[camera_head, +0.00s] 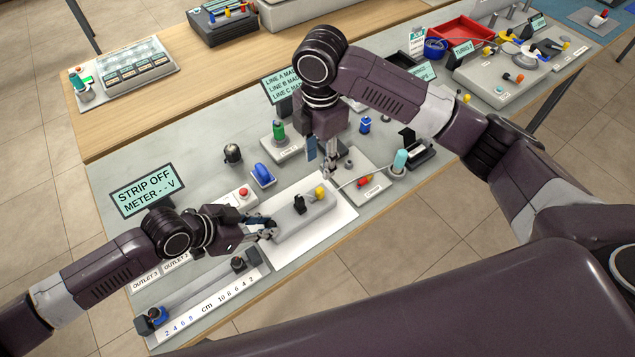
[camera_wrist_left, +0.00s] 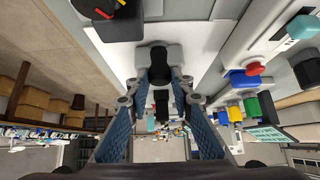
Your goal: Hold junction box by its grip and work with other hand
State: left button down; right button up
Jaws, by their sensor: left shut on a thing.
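The junction box (camera_head: 296,218), a long pale grey block, lies on a white board near the table's front edge. It carries an upright black knob (camera_head: 299,204) and a yellow piece (camera_head: 320,192) at its far right end. My left gripper (camera_head: 269,229) is at the box's left end, shut on its grip. In the left wrist view, a dark grip (camera_wrist_left: 161,100) sits between the fingers, with the grey box body (camera_wrist_left: 175,55) beyond. My right gripper (camera_head: 331,168) points down just beyond the box's right end, above a grey plate; its finger gap is unclear.
A red button box (camera_head: 241,197) and blue switch (camera_head: 263,174) stand behind the box. A ruler fixture (camera_head: 212,299) lies front left. A "STRIP OFF" sign (camera_head: 147,190) stands left.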

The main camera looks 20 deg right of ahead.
pick_arm(q)
jog(key=c, duration=1.7)
grip_release()
jog(key=shift+s+a+f+y, duration=0.15)
jog(key=shift+s+a+f, duration=0.15)
jog(key=shift+f, duration=0.2)
jog(key=shift+s+a+f+y, duration=0.15)
jog(key=shift+a+f, duration=0.1)
jog(key=shift+f, duration=0.2)
jog(key=shift+o, duration=0.4)
jog(key=shift+w+d, duration=0.1)
jog(key=w+r+v, duration=0.1)
jog(key=v, duration=1.1)
jog(key=shift+d, duration=0.35)
jog(key=shift+r, duration=0.1)
